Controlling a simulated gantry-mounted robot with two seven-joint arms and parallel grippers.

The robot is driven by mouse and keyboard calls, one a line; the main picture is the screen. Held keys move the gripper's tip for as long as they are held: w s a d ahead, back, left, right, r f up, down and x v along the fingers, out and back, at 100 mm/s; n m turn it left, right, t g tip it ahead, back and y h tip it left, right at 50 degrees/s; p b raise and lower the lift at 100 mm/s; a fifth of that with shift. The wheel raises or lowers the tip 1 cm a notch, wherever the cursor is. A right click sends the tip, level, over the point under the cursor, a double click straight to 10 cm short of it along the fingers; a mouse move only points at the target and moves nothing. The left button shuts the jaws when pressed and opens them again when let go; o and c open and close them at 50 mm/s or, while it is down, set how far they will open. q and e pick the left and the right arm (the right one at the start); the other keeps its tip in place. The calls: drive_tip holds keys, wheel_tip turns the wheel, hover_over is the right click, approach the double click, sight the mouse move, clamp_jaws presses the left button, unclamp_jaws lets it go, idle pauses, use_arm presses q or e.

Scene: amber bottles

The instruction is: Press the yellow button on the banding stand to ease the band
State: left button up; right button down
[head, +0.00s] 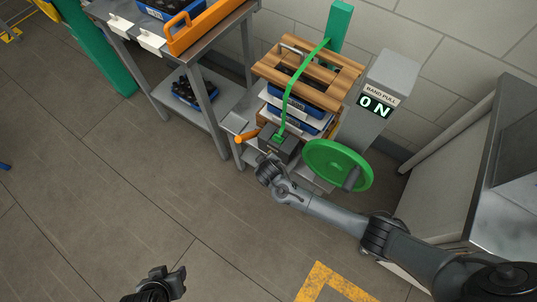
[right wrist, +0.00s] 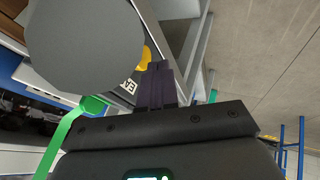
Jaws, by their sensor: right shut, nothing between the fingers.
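The banding stand stands at the top centre right of the head view, with a grey post (head: 385,85), a lit "BAND PULL ON" sign (head: 375,106) and a dark box (head: 281,146) low at its front. A green band (head: 289,92) runs over a stack of wooden boards and blue crates to that box. The yellow button (right wrist: 146,57) shows in the right wrist view, partly behind a grey disc, beside a partly covered label. My right gripper (right wrist: 160,68) is shut and empty, its tips close to the button; contact is unclear. My left gripper (head: 167,277) is low in the head view, away from the stand.
A green handwheel (head: 338,165) sits right of the box, close to my right arm. An orange lever (head: 246,136) sticks out on the left. A grey workbench (head: 205,55) with an orange-handled tote is at upper left. A metal cabinet (head: 465,160) is at right. Open floor lies in front.

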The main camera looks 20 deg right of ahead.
use_arm(q)
drive_tip(key=r+p, duration=0.2)
drive_tip(key=r, duration=0.1)
drive_tip(key=r+p, duration=0.1)
drive_tip(key=shift+s+a+r+p, duration=0.15)
drive_tip(key=shift+a+r+p, duration=0.15)
drive_tip(key=shift+a+p, duration=0.1)
use_arm(e)
drive_tip(key=a+v, duration=0.1)
drive_tip(key=v, duration=0.9)
drive_tip(key=shift+s, duration=0.25)
